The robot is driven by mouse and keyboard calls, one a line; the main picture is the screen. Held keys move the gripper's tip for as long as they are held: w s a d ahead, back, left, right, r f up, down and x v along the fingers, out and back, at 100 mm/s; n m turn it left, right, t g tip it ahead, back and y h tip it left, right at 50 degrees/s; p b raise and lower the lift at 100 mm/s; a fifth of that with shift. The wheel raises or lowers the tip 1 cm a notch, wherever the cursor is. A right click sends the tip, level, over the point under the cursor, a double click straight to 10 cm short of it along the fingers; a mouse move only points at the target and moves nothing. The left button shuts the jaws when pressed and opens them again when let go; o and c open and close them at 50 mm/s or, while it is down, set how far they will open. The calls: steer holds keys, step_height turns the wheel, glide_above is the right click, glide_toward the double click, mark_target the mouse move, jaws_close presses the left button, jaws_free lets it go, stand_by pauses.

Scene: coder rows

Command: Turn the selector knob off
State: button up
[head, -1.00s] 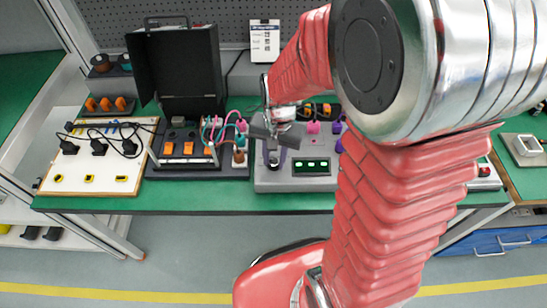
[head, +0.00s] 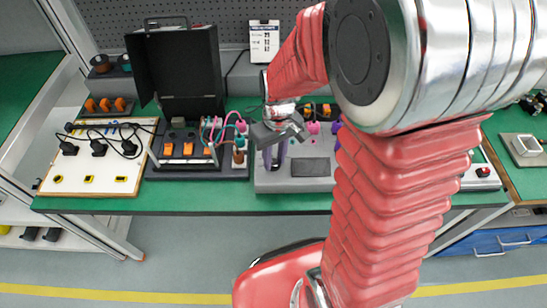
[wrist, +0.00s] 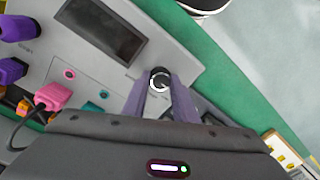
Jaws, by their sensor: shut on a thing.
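The selector knob (wrist: 160,76) is a small round black knob with a light ring, on the light grey panel of a bench unit (head: 310,185). My gripper (wrist: 159,85) has its two purple fingers on either side of the knob and is shut on it. In the head view my gripper (head: 273,160) comes down on the left part of the unit and hides the knob. The unit's display (head: 310,167) is dark; it also shows dark in the wrist view (wrist: 103,29).
Purple and pink plugs (wrist: 53,95) stand beside the display. A black-lidded case (head: 185,70) with orange switches stands to the left, and a white board (head: 90,175) with black leads lies further left. The green bench edge (wrist: 225,90) runs close to the knob.

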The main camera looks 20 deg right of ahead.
mark_target(276, 159)
steer(key=shift+w+r+n, duration=0.1)
steer(key=shift+w+n, duration=0.1)
steer(key=shift+n, duration=0.3)
steer(key=o, duration=1)
steer(key=shift+s, duration=0.1)
steer(key=shift+o, duration=0.2)
step_height(276, 159, up, 14)
steer(key=shift+d+f, duration=0.2)
steer(key=shift+d, duration=0.15)
